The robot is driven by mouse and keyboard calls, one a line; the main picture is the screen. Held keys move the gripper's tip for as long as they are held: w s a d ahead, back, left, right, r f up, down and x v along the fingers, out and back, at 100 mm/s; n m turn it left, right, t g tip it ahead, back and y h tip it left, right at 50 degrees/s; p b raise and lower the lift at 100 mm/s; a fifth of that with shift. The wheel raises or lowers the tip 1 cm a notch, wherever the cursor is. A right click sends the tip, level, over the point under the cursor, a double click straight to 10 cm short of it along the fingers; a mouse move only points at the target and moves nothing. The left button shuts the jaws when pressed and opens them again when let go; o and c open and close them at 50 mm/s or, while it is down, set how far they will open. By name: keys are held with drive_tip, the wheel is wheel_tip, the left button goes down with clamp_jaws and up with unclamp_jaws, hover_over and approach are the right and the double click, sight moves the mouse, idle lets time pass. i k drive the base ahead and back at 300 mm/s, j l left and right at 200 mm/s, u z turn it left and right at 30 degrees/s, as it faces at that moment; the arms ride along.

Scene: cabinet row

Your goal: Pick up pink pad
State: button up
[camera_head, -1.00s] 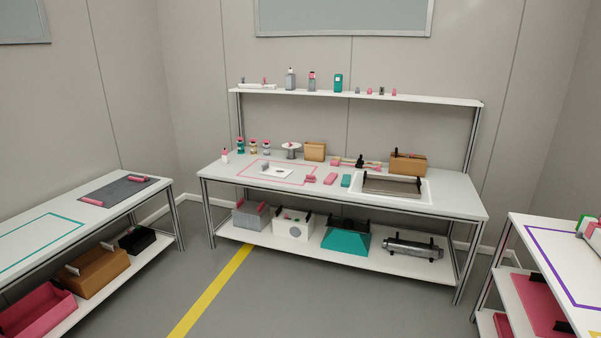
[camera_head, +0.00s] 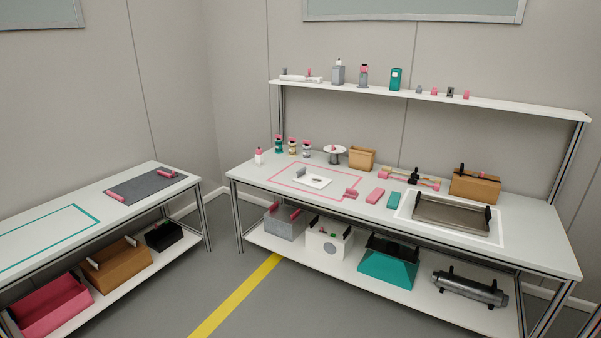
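A flat pink pad (camera_head: 375,195) lies on the white workbench top, between a small pink piece (camera_head: 351,193) on its left and a teal pad (camera_head: 394,200) on its right. My gripper does not show in the head camera view.
The workbench (camera_head: 262,186) bears a brown box (camera_head: 474,186), a grey tray (camera_head: 451,215), a pink-outlined area with a white plate (camera_head: 312,181), and small bottles. A shelf (camera_head: 500,103) runs above its back. Another table (camera_head: 60,205) stands at left. Grey floor (camera_head: 300,310) is open in front.

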sight(377, 193)
drive_tip(key=i+l, duration=0.15)
drive_tip(key=l, duration=0.2)
drive_tip(key=i+l+z, duration=0.1)
drive_tip(key=l, duration=0.3)
drive_tip(key=i+l, duration=0.15)
drive_tip(key=l, duration=0.2)
drive_tip(key=i+l+z, duration=0.1)
drive_tip(key=l, duration=0.3)
drive_tip(key=i, duration=0.05)
